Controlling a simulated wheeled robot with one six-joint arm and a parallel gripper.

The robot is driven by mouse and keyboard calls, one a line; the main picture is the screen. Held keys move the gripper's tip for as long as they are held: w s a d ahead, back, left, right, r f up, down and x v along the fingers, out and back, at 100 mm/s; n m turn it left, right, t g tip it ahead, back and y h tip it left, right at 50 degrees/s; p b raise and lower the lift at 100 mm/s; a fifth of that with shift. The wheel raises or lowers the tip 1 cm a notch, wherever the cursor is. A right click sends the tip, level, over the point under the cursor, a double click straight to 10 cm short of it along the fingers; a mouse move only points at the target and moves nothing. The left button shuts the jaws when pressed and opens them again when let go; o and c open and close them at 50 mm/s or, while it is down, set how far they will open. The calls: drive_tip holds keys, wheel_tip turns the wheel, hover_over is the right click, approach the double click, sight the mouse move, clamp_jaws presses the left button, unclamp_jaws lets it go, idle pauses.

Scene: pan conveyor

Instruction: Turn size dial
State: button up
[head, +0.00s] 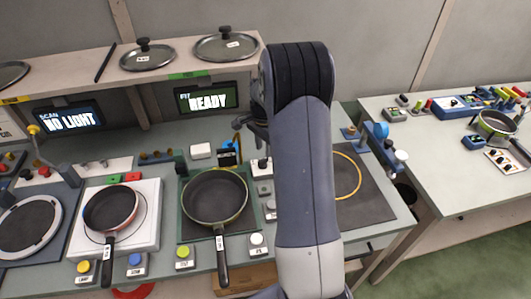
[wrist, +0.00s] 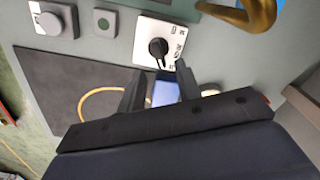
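The size dial is most likely the black knob on a white marked plate (wrist: 158,42), just beyond my fingertips in the wrist view. Its pointer is toward the bottom of that picture. In the head view, a white plate with a black knob (head: 263,166) stands left of my arm, partly covered by it. My gripper (wrist: 158,84) is open, its two dark fingers apart and short of the knob. A blue and pale thing shows between the fingers; I cannot tell what it is. In the head view my gripper (head: 258,128) is partly hidden behind my arm.
Beside the dial are a grey box with a round knob (wrist: 52,20) and a grey button box (wrist: 105,22). A dark mat (wrist: 60,75) carries a yellow ring. A gold curved part (wrist: 245,15) is close on the right. A black pan (head: 215,195) sits left of my arm.

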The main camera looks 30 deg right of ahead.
sight(264, 159)
drive_tip(key=shift+f, duration=2.3)
clamp_jaws()
